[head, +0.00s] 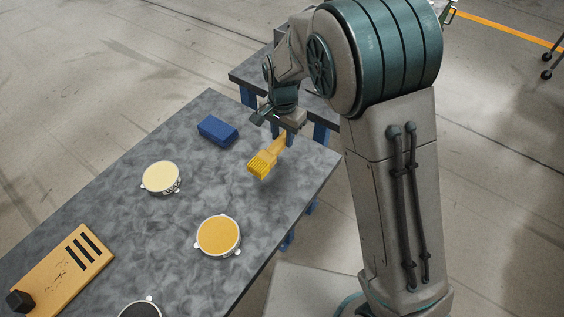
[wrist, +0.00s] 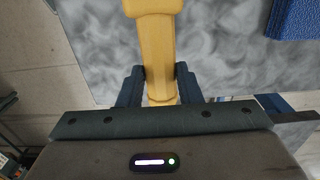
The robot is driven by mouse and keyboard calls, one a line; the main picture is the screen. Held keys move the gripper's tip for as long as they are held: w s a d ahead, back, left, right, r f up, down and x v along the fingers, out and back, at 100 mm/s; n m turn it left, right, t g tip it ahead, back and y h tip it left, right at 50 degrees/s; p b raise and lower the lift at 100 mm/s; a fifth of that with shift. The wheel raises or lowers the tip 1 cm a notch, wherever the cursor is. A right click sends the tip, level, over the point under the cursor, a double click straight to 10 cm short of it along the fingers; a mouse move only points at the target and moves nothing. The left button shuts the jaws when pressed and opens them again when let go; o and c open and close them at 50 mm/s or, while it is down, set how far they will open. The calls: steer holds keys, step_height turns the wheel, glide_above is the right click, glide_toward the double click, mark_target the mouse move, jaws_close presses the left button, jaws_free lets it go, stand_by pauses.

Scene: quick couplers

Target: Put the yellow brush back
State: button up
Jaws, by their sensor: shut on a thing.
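The yellow brush (head: 264,162) has a short wooden handle and yellow bristles. In the head view it hangs from my gripper (head: 287,128) over the right part of the grey table (head: 205,200), bristles toward the lower left. In the wrist view the brush handle (wrist: 157,55) runs between the two dark fingers of my gripper (wrist: 160,85), which are shut on it. I cannot tell from these views how high the bristles are above the table top.
A blue block (head: 217,130) lies left of the brush. A pale yellow round piece (head: 161,177), an orange one (head: 218,236) and a dark one (head: 140,309) are on the table.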

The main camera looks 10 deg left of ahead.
glide_above(283, 171)
step_height(283, 171, down, 3)
steer(key=shift+r, duration=0.15)
steer(key=shift+f+p, duration=0.5)
steer(key=shift+f, duration=1.35)
jaws_close()
steer(key=o, duration=0.7)
jaws_free()
steer(key=o, duration=0.4)
steer(key=shift+f, duration=0.1)
